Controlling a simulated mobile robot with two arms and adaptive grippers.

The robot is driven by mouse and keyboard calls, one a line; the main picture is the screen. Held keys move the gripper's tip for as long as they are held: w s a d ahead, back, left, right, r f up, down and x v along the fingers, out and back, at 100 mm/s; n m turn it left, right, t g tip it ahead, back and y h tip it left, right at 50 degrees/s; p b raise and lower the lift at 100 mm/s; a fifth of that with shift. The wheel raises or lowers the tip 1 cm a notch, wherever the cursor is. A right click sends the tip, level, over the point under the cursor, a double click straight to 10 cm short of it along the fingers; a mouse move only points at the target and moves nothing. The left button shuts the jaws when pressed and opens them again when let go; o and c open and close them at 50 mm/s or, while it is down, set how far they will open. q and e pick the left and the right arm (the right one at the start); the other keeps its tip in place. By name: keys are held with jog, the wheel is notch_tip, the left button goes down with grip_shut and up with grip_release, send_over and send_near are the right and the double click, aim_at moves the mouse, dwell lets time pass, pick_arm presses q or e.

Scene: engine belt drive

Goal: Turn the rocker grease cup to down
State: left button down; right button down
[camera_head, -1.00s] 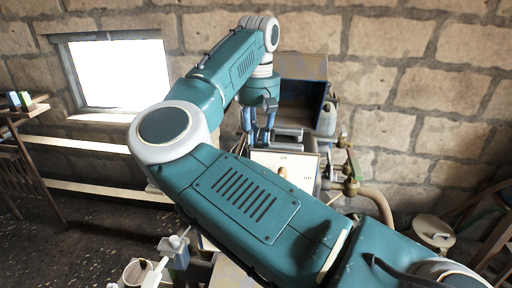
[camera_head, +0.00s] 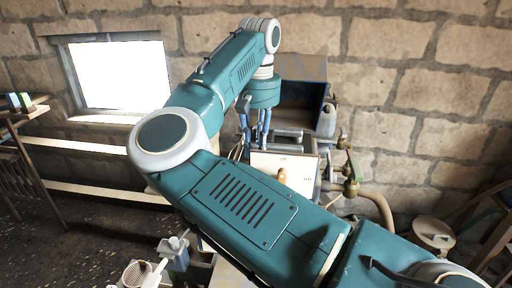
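My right arm comes in from the lower right and bends back to the machine. Its gripper (camera_head: 255,132) points down at the machine's back left, beside the grey cylinders. Its two blue fingers look apart, with nothing visible between them; the tips are partly hard to see. I cannot tell for sure which part is the rocker grease cup. Brass fittings (camera_head: 351,187) stand on the machine's right side, apart from the gripper. A small orange-brown knob (camera_head: 281,177) shows in front of a pale panel (camera_head: 302,168). My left gripper is out of view.
A dark open box (camera_head: 302,100) stands behind the gripper against the stone wall. A grey container (camera_head: 327,120) is beside it. A thick hose (camera_head: 381,205) curves down at right. My arm hides much of the machine's front.

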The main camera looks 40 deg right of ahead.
jog(key=shift+r, duration=0.1)
dwell(0.4)
jog(key=c, duration=1.6)
grip_release()
notch_tip(320, 180, up, 12)
jog(key=shift+s+d+f, duration=0.1)
